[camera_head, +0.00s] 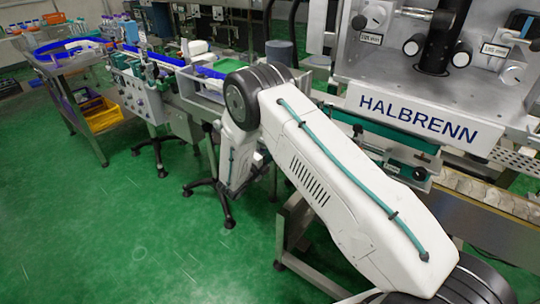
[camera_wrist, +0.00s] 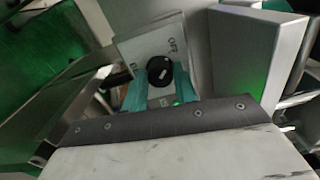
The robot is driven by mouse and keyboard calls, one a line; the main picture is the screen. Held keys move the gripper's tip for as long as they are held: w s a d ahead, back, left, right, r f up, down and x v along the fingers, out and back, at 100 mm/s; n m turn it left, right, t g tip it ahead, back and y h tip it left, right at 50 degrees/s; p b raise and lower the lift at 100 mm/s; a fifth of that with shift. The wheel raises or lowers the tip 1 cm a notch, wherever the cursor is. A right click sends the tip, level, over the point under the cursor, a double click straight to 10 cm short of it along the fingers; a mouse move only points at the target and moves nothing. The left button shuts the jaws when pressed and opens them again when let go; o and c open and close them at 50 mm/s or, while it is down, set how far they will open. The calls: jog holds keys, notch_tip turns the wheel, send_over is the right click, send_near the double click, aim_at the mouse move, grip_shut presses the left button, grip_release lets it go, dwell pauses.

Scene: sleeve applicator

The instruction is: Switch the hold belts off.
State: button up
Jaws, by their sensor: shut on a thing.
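In the wrist view, a round black rotary knob (camera_wrist: 160,70) with a pale pointer mark sits on a light grey panel (camera_wrist: 132,45). The word OFF is printed above and right of the knob; another small label at its left is too small to read. My gripper (camera_wrist: 160,76) has its teal fingers on either side of the knob and is shut on it. A small green light shows by the right finger. The pointer lies slanted, and I cannot tell which label it marks. In the head view my arm hides the gripper and the knob.
The HALBRENN machine (camera_head: 418,117) stands close at the right, with black knobs on its face and a conveyor (camera_head: 500,196) below. A metal cart (camera_head: 62,78) with a yellow crate (camera_head: 102,115) stands at the far left. The green floor (camera_head: 110,220) at left is clear.

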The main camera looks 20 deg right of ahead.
jog(key=shift+w+a, duration=0.1)
jog(key=o, duration=1)
jog(key=shift+c, duration=0.2)
jog(key=shift+a, duration=0.1)
jog(key=v, duration=0.7)
jog(key=shift+s+a, duration=0.2)
jog(key=shift+s, duration=0.1)
